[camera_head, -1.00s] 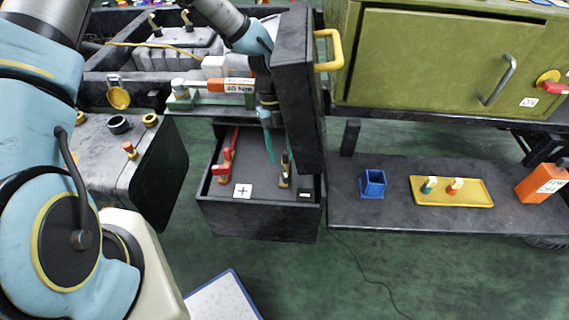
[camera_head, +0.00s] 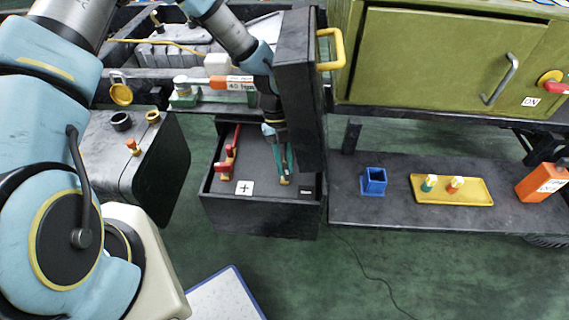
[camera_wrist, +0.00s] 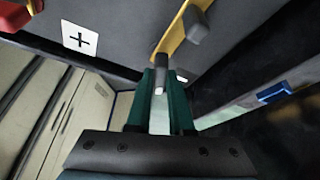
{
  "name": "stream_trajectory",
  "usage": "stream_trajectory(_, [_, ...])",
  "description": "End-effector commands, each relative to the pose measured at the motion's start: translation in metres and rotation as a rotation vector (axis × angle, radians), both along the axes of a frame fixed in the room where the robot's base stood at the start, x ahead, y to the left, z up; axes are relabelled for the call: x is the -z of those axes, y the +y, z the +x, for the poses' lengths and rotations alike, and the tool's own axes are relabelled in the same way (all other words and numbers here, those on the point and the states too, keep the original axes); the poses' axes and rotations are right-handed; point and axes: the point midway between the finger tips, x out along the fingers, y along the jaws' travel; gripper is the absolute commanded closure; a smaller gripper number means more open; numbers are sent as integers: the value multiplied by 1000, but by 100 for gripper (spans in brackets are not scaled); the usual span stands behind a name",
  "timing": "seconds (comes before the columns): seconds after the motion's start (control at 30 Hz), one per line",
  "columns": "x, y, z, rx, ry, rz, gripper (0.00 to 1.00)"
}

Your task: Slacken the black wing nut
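My gripper (camera_wrist: 161,75) has two teal fingers, pointing down into the open dark box; it also shows in the head view (camera_head: 286,178). In the wrist view, a narrow dark grey piece, apparently the black wing nut (camera_wrist: 160,66), stands between the fingertips and fills the gap between them. The fingers look shut on it. It sits at the near end of a yellow clamp (camera_wrist: 177,36), which carries a grey knob (camera_wrist: 195,25). In the head view the fingers largely hide the nut and clamp.
A red-handled clamp (camera_head: 228,158) and a plus label (camera_head: 244,188) lie to the left in the box (camera_head: 262,217). The upright dark lid (camera_head: 300,90) with a yellow handle stands close to my wrist. A shelf (camera_head: 400,212) with a blue holder (camera_head: 374,181) and yellow tray (camera_head: 452,200) is right.

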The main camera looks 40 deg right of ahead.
Motion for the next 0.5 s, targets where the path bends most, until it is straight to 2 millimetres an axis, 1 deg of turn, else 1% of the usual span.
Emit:
stream_trajectory(0.03, [0,0,0,0,0,0,89])
stream_trajectory(0.13, [0,0,0,0,0,1,100])
stream_trajectory(0.5, [0,0,0,-1,0,1,100])
